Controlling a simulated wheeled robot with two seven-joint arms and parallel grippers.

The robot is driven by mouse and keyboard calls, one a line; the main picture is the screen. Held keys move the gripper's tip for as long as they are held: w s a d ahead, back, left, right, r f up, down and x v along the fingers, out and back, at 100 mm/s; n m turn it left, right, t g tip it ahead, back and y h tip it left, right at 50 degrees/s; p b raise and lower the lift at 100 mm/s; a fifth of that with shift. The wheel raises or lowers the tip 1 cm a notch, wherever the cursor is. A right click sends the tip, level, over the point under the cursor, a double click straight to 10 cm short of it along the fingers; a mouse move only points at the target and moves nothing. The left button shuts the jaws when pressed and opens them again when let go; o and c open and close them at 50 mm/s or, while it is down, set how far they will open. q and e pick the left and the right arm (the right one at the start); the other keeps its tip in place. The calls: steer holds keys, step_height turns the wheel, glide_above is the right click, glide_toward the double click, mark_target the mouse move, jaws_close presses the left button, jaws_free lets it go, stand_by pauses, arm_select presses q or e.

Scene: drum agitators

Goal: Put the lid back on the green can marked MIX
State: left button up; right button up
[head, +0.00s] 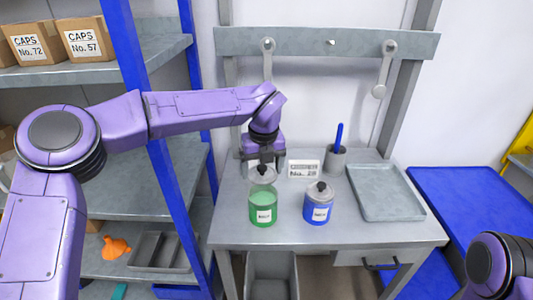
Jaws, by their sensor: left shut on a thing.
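The green can (263,208) stands upright on the grey bench, left of the blue can. It has a white label whose small print I cannot read for certain. My left gripper (263,168) points down directly over this can and is shut on the grey lid (263,177) by its dark knob. My right gripper is out of view; only part of my right arm shows at the bottom right.
A blue can (318,207) with its own knobbed lid stands close on the right. Behind are a small sign (304,169) and a grey cup (335,160) holding a blue stick. A grey tray (421,213) fills the bench's right side. A blue shelf post (178,210) stands left.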

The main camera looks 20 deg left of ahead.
arm_select(q)
steer(key=shift+w+d+r+n, duration=0.1)
steer(key=shift+w+r+n, duration=0.1)
steer(key=shift+w+n, duration=0.3)
steer(key=shift+s, duration=0.2)
steer(key=shift+s+f+b, duration=0.35)
steer(key=shift+f+b, duration=0.1)
steer(key=shift+b, duration=0.1)
steer(key=f+b, duration=0.3)
steer(key=f, duration=0.1)
steer(key=shift+w+f, duration=0.1)
steer(key=shift+w, duration=0.1)
steer(key=shift+s+f+b, duration=0.1)
steer(key=shift+f+b, duration=0.25)
steer(key=shift+f, duration=0.15)
steer(key=shift+f, duration=0.15)
stand_by(0.3)
steer(key=o, duration=0.8)
